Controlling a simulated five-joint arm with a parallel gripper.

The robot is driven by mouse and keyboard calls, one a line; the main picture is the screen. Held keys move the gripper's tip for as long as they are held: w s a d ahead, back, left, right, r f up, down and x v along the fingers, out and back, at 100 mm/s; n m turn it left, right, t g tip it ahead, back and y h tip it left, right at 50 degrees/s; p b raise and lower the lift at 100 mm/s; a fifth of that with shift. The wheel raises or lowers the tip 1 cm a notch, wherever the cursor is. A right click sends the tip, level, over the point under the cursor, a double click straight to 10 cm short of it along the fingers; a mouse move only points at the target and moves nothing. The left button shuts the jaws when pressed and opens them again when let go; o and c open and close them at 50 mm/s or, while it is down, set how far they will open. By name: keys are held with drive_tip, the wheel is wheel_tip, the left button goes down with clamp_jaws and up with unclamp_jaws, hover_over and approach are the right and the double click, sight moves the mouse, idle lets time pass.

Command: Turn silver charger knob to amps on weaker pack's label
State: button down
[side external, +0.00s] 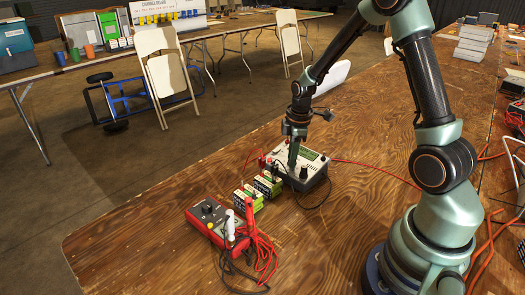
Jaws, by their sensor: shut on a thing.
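The charger (314,166) is a grey metal box with a green panel on the wooden table. My gripper (292,168) points down at its top face, with the fingers shut at the charger's knob. The fingers hide the silver knob, so its setting cannot be read. A dark round part (304,172) shows just right of the fingertips. Two battery packs with green and white labels stand side by side left of the charger: a nearer pack (247,197) and a farther pack (267,184). Their label text is too small to read.
A red meter (205,212) lies left of the packs, with a white-handled probe (230,225), a red probe and coiled leads. A black cable loops in front of the charger. A red cable runs right from it. The table's front left is clear.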

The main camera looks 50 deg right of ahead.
idle(0.3)
drive_tip(key=c, duration=0.7)
unclamp_jaws()
drive_tip(key=r, duration=0.4)
drive_tip(key=s+r, duration=0.1)
drive_tip(key=r, duration=0.7)
drive_tip(key=shift+s+a, duration=0.2)
drive_tip(key=shift+a, duration=0.1)
drive_tip(key=s+a+r+m+t, duration=0.1)
drive_tip(key=s+a+r+m, duration=0.1)
drive_tip(key=s+a+m, duration=0.1)
drive_tip(key=s+a+r+m+t, duration=0.1)
drive_tip(key=s+a+r+m, duration=0.2)
drive_tip(key=a, duration=0.2)
drive_tip(key=s+a+r+m+t, duration=0.2)
drive_tip(key=s+a+r+m, duration=0.1)
drive_tip(key=a, duration=0.2)
drive_tip(key=shift+s, duration=0.2)
